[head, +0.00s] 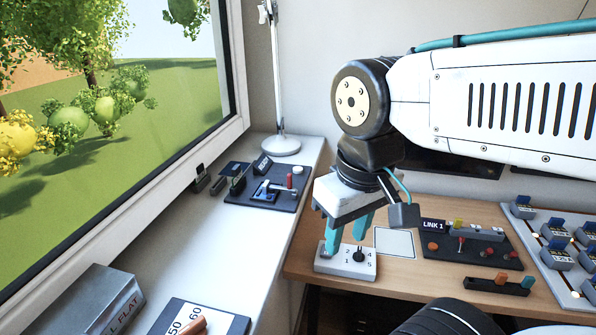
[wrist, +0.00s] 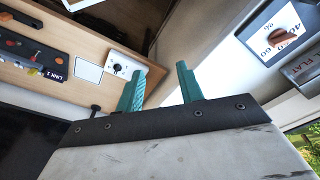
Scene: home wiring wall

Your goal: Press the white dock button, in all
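A dark panel (head: 262,196) lies on the white sill by the window. It carries a small tilted label (head: 262,164), too small to read surely, a red-topped lever and a blue part. A round white button (head: 297,170) is at its far right corner; I take this for the dock button. My gripper (head: 346,242) points down to the right of and nearer than this panel, by the sill's edge. Its teal fingers also show in the wrist view (wrist: 160,68); they are apart with nothing between them. The white button is not seen in the wrist view.
A white dial box (head: 346,263) stands on the wooden desk just below my fingers. A LINK 1 panel (head: 470,246) and a grey board of blocks (head: 555,250) lie to the right. A white lamp (head: 280,144) stands behind the sill panel. A grey box (head: 82,303) is front left.

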